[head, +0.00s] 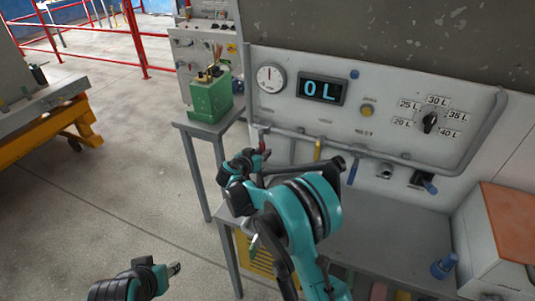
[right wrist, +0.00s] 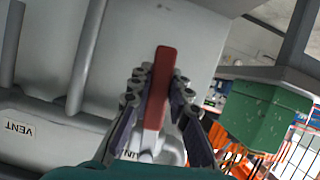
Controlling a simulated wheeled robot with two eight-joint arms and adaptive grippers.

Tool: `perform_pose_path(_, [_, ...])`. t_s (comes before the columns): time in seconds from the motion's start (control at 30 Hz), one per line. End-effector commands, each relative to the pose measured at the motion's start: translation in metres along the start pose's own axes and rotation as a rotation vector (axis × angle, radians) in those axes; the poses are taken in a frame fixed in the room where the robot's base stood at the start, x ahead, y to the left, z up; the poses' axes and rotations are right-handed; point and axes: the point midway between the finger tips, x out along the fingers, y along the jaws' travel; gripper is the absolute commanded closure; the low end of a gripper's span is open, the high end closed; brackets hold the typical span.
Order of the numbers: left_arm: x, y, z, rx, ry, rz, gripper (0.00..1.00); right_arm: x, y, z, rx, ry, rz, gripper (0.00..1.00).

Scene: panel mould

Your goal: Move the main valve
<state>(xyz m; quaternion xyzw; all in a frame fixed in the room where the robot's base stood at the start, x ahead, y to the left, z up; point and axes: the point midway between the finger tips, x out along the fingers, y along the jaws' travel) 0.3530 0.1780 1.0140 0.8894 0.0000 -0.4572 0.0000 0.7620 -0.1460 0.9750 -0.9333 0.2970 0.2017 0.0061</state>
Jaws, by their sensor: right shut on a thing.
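The main valve appears to be the red lever at the left end of the panel's pipe. In the right wrist view the red lever (right wrist: 160,85) stands between the two fingers, with a partly hidden label at its base. My right gripper (head: 262,158) is at this left end of the pipe and is shut on the red lever; the fingers hide part of it. My left gripper (head: 176,268) is low at the left over the floor, away from the panel; its jaw state is too small to tell.
The panel carries a gauge (head: 270,78), a display (head: 322,89) reading 0 L and a dial knob (head: 430,122). A yellow lever (head: 317,150) and a blue lever (head: 353,170) hang from the pipe to the right. A green box (head: 210,99) stands on a side table nearby.

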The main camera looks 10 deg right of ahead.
Motion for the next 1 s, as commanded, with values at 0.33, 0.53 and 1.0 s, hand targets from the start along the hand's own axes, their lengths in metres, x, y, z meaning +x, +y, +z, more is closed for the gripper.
perform_pose_path(0.33, [0.0012,0.0000,0.0009,0.000,0.000,0.000,0.60,-0.0005,-0.0099,0.0009,0.106,-0.003,-0.044,1.00])
perform_pose_path(0.53, [0.0013,0.0000,0.0009,0.000,0.000,0.000,0.60,-0.0006,-0.0113,0.0005,0.118,-0.003,-0.050,1.00])
perform_pose_path(1.0, [0.0012,0.0000,0.0008,0.000,0.000,0.000,0.60,-0.0006,-0.0114,0.0000,0.116,-0.001,-0.050,0.60])
